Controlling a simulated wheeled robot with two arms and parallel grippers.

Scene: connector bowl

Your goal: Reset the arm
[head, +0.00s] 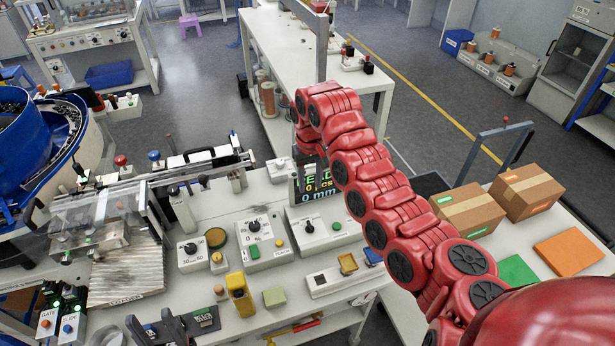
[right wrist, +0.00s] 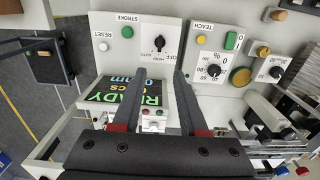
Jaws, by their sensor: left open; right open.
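My red right arm (head: 385,205) reaches from the lower right corner up over the workbench, its wrist end near the display. Its gripper is hidden in the head view. In the right wrist view the right gripper (right wrist: 160,76) is open, two dark fingers apart with nothing held. Its fingers are over the display (right wrist: 130,92) and point toward a white control box (right wrist: 150,38) with a black knob and a green button. A white button (right wrist: 102,46) labelled RESET is at its left. My left gripper (head: 172,327), dark, shows partly at the bottom edge of the head view.
The white bench (head: 270,280) holds several control boxes, a yellow holder (head: 240,294) and a blue bowl feeder (head: 45,135) at far left. Cardboard boxes (head: 468,208) stand on the right table.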

